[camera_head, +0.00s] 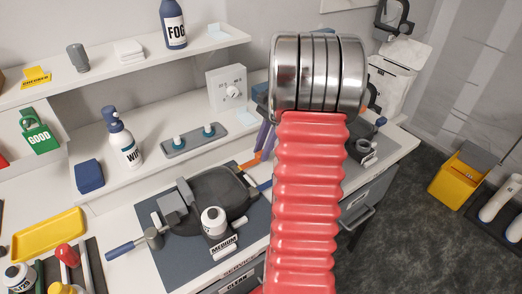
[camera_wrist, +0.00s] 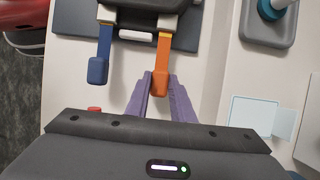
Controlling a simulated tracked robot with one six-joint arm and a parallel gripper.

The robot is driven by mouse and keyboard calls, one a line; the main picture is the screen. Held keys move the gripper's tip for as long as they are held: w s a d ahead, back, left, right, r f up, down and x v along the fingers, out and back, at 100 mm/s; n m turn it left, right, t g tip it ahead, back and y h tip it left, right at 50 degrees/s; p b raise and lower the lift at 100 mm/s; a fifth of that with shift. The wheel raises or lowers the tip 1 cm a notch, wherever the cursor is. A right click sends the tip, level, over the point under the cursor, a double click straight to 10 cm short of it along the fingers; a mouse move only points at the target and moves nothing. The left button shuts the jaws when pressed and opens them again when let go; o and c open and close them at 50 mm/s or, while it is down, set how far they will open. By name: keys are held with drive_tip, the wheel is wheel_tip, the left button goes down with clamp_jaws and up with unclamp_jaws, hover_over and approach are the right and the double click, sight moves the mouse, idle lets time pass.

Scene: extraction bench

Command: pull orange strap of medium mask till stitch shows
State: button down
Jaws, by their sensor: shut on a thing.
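The dark grey mask (camera_head: 225,190) lies on a slate mat behind the MEDIUM label (camera_head: 223,245). Its orange strap (camera_head: 249,165) sticks out at the far right side. In the wrist view the orange strap (camera_wrist: 163,52) runs down from the dark mask edge, with a pale yellowish band at its top; I cannot tell whether that is the stitch. A blue strap (camera_wrist: 98,68) hangs beside it. My gripper (camera_wrist: 160,84) has purple fingers shut on the strap's lower end. In the head view my gripper (camera_head: 264,140) is partly hidden by my arm.
A grey tray with blue-tipped pegs (camera_head: 194,141) stands near the strap, and a white dial box (camera_head: 227,88) stands behind. Pale bench surface shows around the fingers.

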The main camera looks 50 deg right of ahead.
drive_tip(key=c, duration=1.5)
unclamp_jaws()
drive_tip(key=v, duration=1.3)
drive_tip(key=shift+d+r, duration=0.1)
drive_tip(key=shift+r, duration=0.25)
